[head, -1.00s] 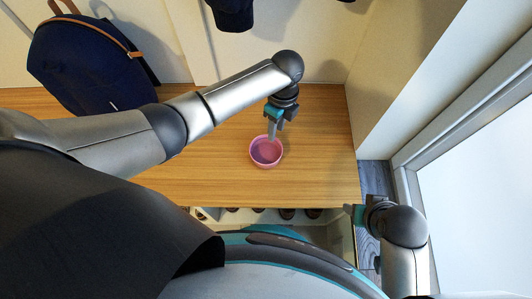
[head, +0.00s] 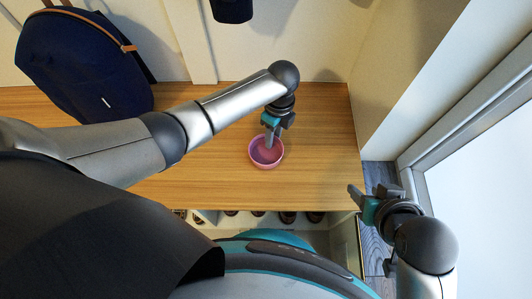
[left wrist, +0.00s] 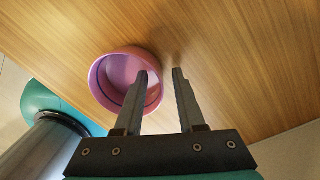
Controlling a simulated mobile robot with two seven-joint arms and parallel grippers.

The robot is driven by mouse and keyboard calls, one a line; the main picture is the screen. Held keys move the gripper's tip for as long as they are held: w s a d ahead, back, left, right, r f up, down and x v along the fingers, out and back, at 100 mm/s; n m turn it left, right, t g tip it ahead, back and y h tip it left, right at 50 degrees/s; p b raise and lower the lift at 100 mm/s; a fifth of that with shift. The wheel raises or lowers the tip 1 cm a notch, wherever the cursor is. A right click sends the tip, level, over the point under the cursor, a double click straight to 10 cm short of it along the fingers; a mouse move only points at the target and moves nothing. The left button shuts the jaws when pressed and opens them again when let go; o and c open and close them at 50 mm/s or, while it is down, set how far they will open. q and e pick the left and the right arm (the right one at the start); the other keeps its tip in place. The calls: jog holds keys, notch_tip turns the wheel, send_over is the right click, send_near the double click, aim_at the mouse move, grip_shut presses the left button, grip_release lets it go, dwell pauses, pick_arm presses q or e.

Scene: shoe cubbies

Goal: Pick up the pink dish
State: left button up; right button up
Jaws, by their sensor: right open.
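The pink dish (head: 266,151) is a small round bowl standing upright on the wooden bench top. It also shows in the left wrist view (left wrist: 126,80). My left gripper (head: 271,140) reaches down at the far rim of the dish. In the left wrist view my left gripper (left wrist: 160,74) is open. One finger overlaps the inside of the dish and the other is outside it, with the right-hand rim between them. I cannot tell whether either finger touches the dish. My right gripper (head: 357,197) is open and empty, off the bench's right front corner.
The wooden bench top (head: 210,180) is clear around the dish. A dark blue backpack (head: 85,65) stands at the back left. Shoes (head: 287,217) sit in cubbies under the front edge. A wall (head: 400,75) bounds the right side.

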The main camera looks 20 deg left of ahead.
pick_arm(q)
jog(key=shift+f, duration=0.25)
grip_shut()
dwell(1.4)
